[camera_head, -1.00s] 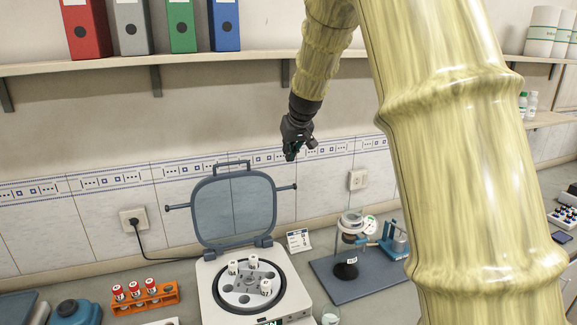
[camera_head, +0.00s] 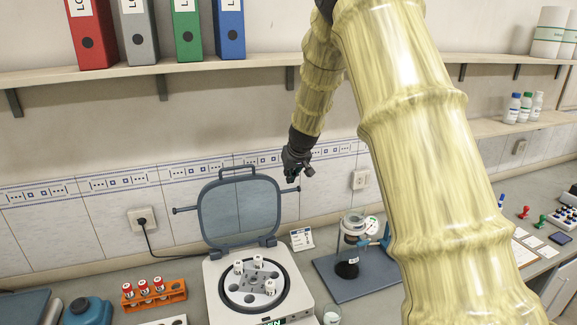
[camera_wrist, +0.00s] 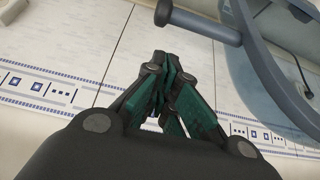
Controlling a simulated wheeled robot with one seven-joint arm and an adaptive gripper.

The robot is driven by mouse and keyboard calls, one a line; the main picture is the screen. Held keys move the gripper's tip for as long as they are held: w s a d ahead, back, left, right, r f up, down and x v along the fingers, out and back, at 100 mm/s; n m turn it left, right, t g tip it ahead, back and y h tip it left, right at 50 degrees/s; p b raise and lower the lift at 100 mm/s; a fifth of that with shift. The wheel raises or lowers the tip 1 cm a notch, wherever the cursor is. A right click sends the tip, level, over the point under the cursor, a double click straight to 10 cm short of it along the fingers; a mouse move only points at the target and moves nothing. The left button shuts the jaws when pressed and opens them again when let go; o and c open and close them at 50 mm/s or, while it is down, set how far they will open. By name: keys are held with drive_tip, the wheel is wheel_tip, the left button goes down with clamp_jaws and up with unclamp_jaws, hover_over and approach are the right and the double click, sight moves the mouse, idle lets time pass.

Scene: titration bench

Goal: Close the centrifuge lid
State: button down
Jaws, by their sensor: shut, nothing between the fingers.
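The centrifuge (camera_head: 213,290) stands on the bench in the head view, with several white-capped tubes in its round rotor. Its blue-grey translucent lid (camera_head: 240,212) stands open, upright at the back, with a handle on top and a rod with a knob out of each side. My gripper (camera_head: 300,176) is shut and empty, just above the right side knob of the lid. In the wrist view my gripper (camera_wrist: 170,95) has its fingers together, and the lid's frame (camera_wrist: 270,75) with a side rod lies beyond at the upper right. I cannot tell whether it touches the lid.
An orange rack (camera_head: 172,291) with red-capped tubes stands left of the centrifuge. A blue-grey stand with a ring (camera_head: 340,285) is to the right. A small card (camera_head: 302,239) stands behind it. A shelf with binders (camera_head: 120,82) runs above. The wall is close behind.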

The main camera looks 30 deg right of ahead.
drive_tip(key=shift+s+a+f+p, duration=0.15)
drive_tip(key=shift+s+p, duration=0.1)
drive_tip(key=shift+s, duration=0.35)
drive_tip(key=shift+s+a+f+p, duration=0.15)
drive_tip(key=shift+s+p, duration=0.1)
drive_tip(key=shift+s, duration=0.3)
drive_tip(key=shift+r, duration=0.1)
